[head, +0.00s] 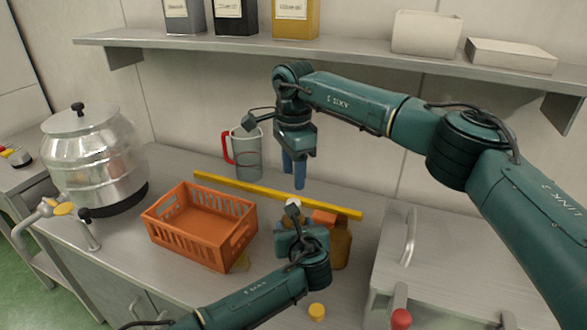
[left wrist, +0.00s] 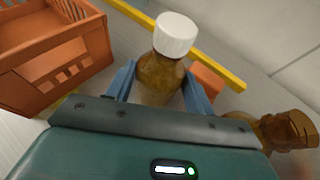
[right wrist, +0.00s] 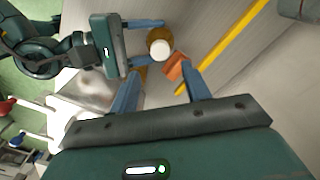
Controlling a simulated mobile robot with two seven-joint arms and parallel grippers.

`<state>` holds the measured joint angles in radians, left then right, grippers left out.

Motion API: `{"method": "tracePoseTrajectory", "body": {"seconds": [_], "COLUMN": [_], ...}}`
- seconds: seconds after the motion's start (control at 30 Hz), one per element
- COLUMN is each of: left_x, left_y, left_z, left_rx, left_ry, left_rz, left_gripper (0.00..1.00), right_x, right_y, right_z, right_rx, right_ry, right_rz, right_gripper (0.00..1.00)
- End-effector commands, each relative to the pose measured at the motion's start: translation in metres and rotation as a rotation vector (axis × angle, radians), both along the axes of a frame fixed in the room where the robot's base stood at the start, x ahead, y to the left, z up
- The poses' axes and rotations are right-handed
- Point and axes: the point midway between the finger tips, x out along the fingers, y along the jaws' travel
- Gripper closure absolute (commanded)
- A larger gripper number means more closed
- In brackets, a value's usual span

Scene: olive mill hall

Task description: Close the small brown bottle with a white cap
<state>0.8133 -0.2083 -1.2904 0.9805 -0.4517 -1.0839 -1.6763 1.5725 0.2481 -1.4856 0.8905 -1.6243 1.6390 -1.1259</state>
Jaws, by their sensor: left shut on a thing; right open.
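The small brown bottle (left wrist: 157,80) stands upright between the fingers of my left gripper (left wrist: 160,72), which is shut on it. The white cap (left wrist: 175,35) sits on top of the bottle; I cannot tell whether it is tight. In the head view the cap (head: 292,203) shows, while my left gripper hides most of the bottle. My right gripper (head: 294,178) is open and empty above the cap, pointing down. In the right wrist view the cap (right wrist: 160,50) lies just beyond the open fingertips, apart from them.
A larger brown bottle (head: 342,246) and an orange block (head: 324,217) stand close right of the small bottle. A yellow bar (head: 255,190) lies behind. A yellow cap (head: 316,311) lies in front.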

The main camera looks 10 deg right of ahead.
Motion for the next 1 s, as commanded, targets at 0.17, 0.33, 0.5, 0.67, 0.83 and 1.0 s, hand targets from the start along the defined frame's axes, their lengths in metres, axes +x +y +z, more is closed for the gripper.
{"method": "tracePoseTrajectory", "body": {"seconds": [0.17,0.33,0.5,0.67,0.83,1.0], "left_x": [0.000,0.000,0.000,0.000,0.000,0.000], "left_y": [0.000,0.000,0.000,0.000,0.000,0.000], "left_z": [-0.001,-0.001,-0.001,-0.001,-0.001,-0.001], "left_rx": [0.000,0.000,0.000,0.000,-0.001,-0.001], "left_ry": [0.001,0.001,0.001,0.001,0.001,0.001], "left_rz": [0.001,0.001,0.001,0.001,0.000,0.000], "left_gripper": [1.00,1.00,1.00,1.00,1.00,1.00], "right_x": [0.000,0.000,-0.001,-0.001,0.000,0.000], "right_y": [0.000,0.000,0.000,0.000,0.000,0.000], "right_z": [0.000,-0.006,-0.029,-0.054,-0.073,-0.080], "right_rx": [0.000,0.000,-0.001,0.000,0.000,0.001], "right_ry": [0.000,0.001,0.003,0.002,0.001,-0.001], "right_rz": [-0.001,-0.002,-0.003,-0.003,-0.003,-0.002], "right_gripper": [0.53,0.53,0.53,0.53,0.53,0.53]}}
